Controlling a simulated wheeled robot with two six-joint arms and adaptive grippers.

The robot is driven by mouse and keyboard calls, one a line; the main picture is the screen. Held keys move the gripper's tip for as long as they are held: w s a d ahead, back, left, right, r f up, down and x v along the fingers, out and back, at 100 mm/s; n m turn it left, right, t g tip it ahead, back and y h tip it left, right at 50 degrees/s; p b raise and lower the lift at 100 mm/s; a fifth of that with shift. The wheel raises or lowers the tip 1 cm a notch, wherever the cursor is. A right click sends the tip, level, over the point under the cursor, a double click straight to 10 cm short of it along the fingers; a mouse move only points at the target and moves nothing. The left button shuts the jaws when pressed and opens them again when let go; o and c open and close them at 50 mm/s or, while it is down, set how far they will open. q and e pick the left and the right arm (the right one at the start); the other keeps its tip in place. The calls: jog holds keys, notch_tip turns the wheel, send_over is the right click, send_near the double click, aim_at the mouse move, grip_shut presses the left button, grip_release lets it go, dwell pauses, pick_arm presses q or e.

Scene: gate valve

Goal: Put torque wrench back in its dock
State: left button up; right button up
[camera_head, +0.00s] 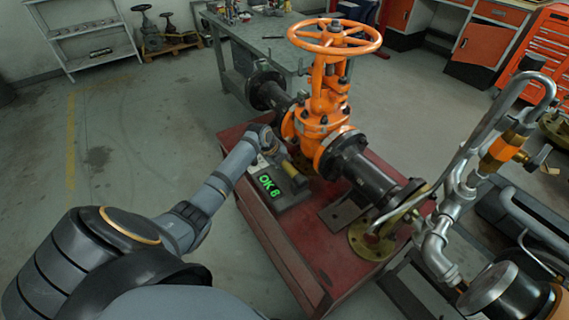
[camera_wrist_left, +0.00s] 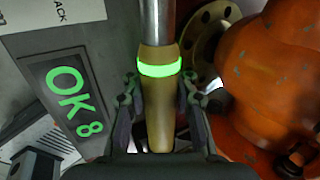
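The torque wrench (camera_wrist_left: 159,110) has a yellow-brown handle, a glowing green ring and a steel shaft that runs out at the top of the left wrist view. My left gripper (camera_wrist_left: 159,88) has its fingertips close against both sides of the handle, near the ring, and looks shut on it. In the head view the yellow handle (camera_head: 290,168) shows beside my left gripper (camera_head: 277,154). A grey box with a green "OK 8" display (camera_head: 268,185) is right next to it on the red stand; it also shows in the left wrist view (camera_wrist_left: 70,98). The dock cannot be clearly made out. My right gripper is out of view.
The orange gate valve (camera_head: 322,120) with its handwheel (camera_head: 334,37) stands close to the right of my left gripper. Its dark pipe (camera_head: 372,178) crosses the red stand (camera_head: 262,222). Steel piping and a gauge fill the right side. Floor at the left is clear.

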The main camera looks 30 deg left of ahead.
pick_arm(q)
jog(key=o, duration=0.7)
jog(key=shift+r, duration=0.15)
jog(key=shift+c, duration=0.2)
jog(key=shift+s+f, duration=0.1)
jog(key=shift+f, duration=0.1)
jog(key=v, duration=1.2)
jog(key=shift+r, duration=0.15)
jog(key=shift+d, duration=0.1)
